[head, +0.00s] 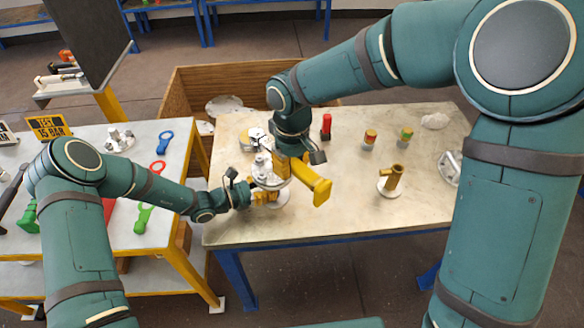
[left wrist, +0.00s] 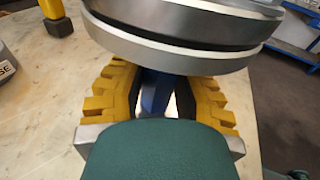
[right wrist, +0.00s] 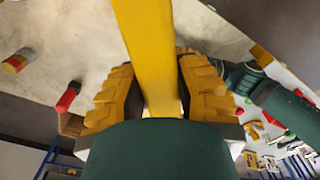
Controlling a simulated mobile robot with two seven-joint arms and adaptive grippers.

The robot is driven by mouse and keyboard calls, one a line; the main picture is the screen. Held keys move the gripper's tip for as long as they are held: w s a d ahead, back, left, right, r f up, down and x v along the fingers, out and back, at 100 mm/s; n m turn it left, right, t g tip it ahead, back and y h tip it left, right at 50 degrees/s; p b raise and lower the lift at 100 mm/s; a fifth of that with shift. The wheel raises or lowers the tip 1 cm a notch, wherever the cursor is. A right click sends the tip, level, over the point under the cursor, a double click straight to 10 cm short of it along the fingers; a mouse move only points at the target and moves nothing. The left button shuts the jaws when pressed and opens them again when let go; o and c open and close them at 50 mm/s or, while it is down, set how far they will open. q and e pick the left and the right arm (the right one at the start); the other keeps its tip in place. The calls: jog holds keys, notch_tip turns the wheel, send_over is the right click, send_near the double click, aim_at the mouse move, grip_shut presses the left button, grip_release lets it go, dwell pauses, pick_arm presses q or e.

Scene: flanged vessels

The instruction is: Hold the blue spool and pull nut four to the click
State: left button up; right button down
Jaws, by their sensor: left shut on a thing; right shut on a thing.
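A grey flanged vessel (head: 268,172) stands near the left end of the pale table. In the left wrist view its thick grey flange (left wrist: 180,42) spans the top, with the blue spool (left wrist: 155,95) below it. My left gripper (head: 264,198) comes in low from the left, shut on the spool just under the flange. My right gripper (head: 284,168) is above the vessel, shut on a long yellow wrench (head: 319,189). The yellow wrench bar runs between its fingers in the right wrist view (right wrist: 148,50). Nut four and the wrench's fit on it are hidden.
A red bottle (head: 326,126), two banded cylinders (head: 370,138) (head: 405,136) and a brass fitting (head: 391,178) stand on the table. A wooden crate (head: 225,80) is behind. The table's front right is clear.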

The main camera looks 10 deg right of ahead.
pick_arm(q)
jog(key=o, duration=1)
jog(key=v, duration=1.2)
